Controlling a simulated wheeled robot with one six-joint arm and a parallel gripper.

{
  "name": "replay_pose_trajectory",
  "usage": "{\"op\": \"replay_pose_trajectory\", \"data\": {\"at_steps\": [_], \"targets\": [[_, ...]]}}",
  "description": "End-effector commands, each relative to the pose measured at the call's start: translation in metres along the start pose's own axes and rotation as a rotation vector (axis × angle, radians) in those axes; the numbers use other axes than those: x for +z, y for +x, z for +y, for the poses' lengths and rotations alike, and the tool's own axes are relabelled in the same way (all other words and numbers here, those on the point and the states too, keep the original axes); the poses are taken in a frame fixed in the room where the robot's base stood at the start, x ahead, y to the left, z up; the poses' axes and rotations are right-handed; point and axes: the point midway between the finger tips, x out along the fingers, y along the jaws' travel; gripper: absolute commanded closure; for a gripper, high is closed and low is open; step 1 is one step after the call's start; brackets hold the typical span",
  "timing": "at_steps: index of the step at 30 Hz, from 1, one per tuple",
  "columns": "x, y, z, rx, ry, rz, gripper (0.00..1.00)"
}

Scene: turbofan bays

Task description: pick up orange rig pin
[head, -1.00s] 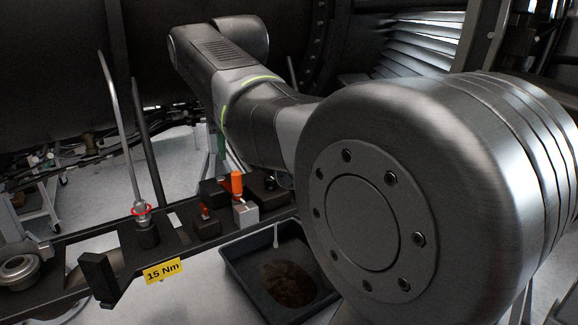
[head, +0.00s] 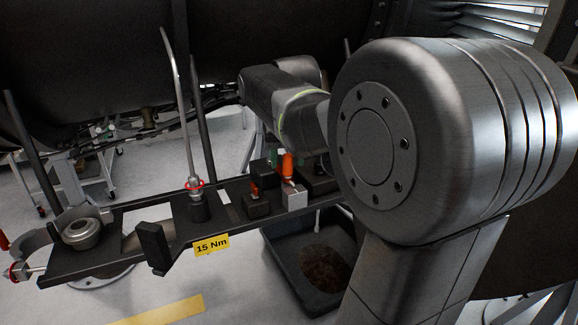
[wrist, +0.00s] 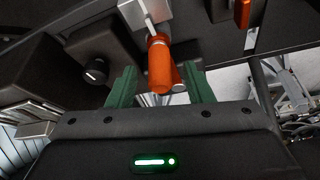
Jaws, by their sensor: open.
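The orange rig pin (head: 287,166) stands upright in a pale metal block (head: 294,197) on the dark rail. In the wrist view the orange pin (wrist: 160,66) lies between the two green fingers of my gripper (wrist: 162,82). The fingers are open, with one on each side of the pin. A gap shows on the left; the right finger is close, and I cannot tell if it touches. In the head view my arm reaches behind the pin and mostly hides the gripper.
A tall tool with a red ring (head: 194,184) stands to the left, near a yellow "15 Nm" label (head: 212,245). A dark tray (head: 285,270) is below the rail.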

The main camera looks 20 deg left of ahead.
Motion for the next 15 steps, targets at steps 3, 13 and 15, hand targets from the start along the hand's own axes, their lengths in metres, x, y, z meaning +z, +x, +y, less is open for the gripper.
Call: {"op": "replay_pose_trajectory", "data": {"at_steps": [3,13,15], "targets": [[0.0,0.015,0.0,0.001,0.0,-0.002,0.53],[0.0,0.021,0.0,0.0,0.0,0.001,0.57],[0.0,0.02,0.0,0.0,0.0,0.0,0.71]]}}
